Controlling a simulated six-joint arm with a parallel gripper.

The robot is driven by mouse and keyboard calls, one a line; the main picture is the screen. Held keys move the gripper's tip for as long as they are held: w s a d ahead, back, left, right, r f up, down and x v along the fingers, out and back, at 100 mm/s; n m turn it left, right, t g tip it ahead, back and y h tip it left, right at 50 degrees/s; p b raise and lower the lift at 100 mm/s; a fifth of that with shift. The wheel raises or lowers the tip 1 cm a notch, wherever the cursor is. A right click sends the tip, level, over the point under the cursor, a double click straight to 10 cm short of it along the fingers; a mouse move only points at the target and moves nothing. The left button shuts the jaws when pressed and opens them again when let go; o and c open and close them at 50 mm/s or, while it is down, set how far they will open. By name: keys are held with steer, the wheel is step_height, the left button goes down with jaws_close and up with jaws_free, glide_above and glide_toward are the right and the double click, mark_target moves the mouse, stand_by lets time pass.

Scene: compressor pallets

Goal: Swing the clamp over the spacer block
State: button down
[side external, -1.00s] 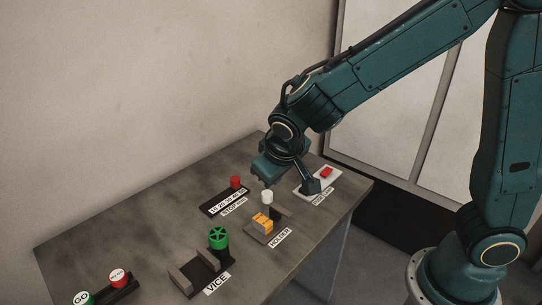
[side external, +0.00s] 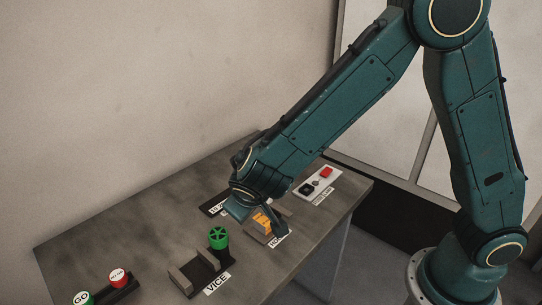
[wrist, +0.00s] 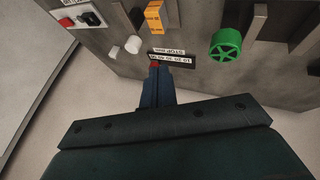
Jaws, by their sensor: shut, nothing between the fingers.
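The orange spacer block (side external: 261,221) sits at the holder in the side view, and it also shows in the wrist view (wrist: 154,17). A dark upright post (wrist: 125,18) stands beside it there, with a white cylindrical knob (wrist: 133,44) nearby; I take this for the clamp. The knob is hidden behind my arm in the side view.
The vice (side external: 203,272) with its green handwheel (side external: 218,238) is left of the holder. GO (side external: 81,298) and red (side external: 118,278) buttons stand at the lower left. A switch panel (side external: 321,184) lies at the right. The scale strip (wrist: 172,57) is partly covered by my gripper.

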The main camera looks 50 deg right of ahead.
steer(key=shift+f, duration=0.1)
steer(key=x, duration=1)
steer(key=d, duration=0.3)
steer(key=shift+w, duration=0.25)
steer(key=shift+w+d, duration=0.1)
steer(key=shift+d, duration=0.35)
